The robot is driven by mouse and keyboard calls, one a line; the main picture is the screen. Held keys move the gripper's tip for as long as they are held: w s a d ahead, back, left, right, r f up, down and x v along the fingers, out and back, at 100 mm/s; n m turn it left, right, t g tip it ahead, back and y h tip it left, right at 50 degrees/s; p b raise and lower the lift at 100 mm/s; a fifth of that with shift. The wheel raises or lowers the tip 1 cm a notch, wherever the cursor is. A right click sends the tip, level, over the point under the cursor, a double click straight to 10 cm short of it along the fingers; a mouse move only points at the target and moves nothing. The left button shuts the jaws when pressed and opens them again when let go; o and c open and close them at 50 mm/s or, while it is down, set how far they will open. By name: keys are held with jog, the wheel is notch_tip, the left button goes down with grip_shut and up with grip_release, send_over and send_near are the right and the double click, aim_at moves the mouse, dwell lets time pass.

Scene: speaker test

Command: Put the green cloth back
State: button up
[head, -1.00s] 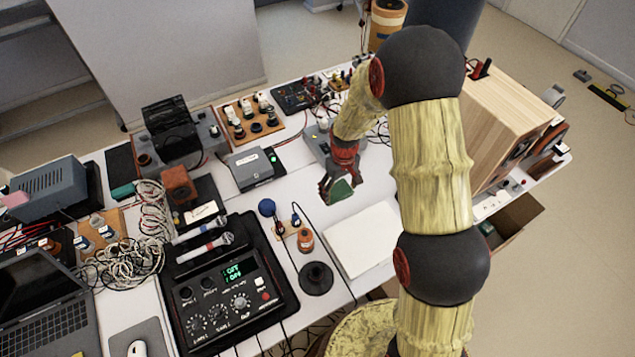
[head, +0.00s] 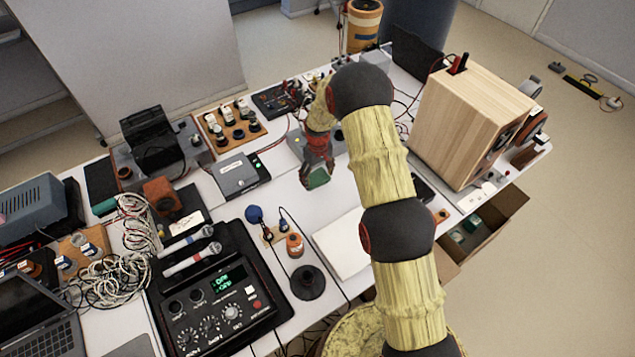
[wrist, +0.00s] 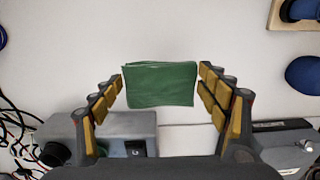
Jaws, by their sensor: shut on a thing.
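The green cloth (wrist: 160,85) is a folded, flat rectangle between the two fingers of my gripper (wrist: 161,85) in the wrist view. The fingers are shut on its left and right edges. In the head view the green cloth (head: 318,178) shows small at the tip of my gripper (head: 317,172), over the white table (head: 285,190). The gap between cloth and table top is hard to judge. An open cardboard box (head: 490,235) is at the lower right, below the table edge, with green things inside.
A wooden speaker (head: 465,125) stands right of my arm. A white pad (head: 338,245), a black round base (head: 307,282) and a mixer (head: 215,295) lie toward the front. A grey box (head: 236,175) is left of my gripper.

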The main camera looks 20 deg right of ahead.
aim_at(318, 178)
jog(key=shift+w+f, duration=0.25)
jog(key=shift+f, duration=0.05)
jog(key=shift+w+f, duration=0.1)
jog(key=shift+f, duration=1.5)
jog(key=shift+f+b, duration=0.15)
jog(key=shift+b, duration=0.15)
jog(key=o, duration=1.1)
